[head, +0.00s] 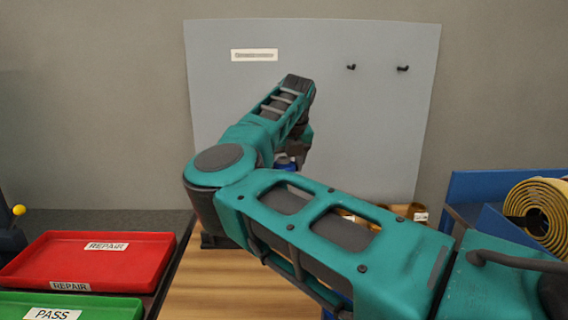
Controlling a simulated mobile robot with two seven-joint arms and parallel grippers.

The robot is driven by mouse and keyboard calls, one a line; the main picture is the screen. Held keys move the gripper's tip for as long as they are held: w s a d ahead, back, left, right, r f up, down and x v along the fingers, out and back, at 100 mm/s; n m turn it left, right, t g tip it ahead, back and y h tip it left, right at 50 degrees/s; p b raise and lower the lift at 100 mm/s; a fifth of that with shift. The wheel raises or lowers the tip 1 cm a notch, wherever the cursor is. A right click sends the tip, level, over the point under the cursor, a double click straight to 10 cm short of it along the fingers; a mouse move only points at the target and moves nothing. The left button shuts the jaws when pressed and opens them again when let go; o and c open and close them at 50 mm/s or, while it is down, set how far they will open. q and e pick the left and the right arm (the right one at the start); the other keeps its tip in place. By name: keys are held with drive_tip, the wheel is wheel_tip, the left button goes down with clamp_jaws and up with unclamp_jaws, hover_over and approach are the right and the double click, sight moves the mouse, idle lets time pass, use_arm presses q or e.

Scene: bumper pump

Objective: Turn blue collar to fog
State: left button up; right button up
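My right arm comes in from the right and crosses the middle of the head view. Its wrist bends down in front of the grey board, and the dark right gripper (297,150) is partly visible behind my arm. A small blue part (284,161), which may be the blue collar, shows just beside and below the gripper. I cannot tell whether they touch. My arm hides most of what is below, including any fog marking, and the fingertips cannot be made out. My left gripper is not in view.
A grey board (390,120) with a label and two dark hooks stands behind the wooden table (215,290). A red REPAIR tray (90,262) and green PASS tray (100,308) lie at left. Brass-coloured pieces (416,211), a blue bin (480,185) and a yellow coil (540,215) are at right.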

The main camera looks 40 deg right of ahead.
drive_tip(key=c, duration=0.7)
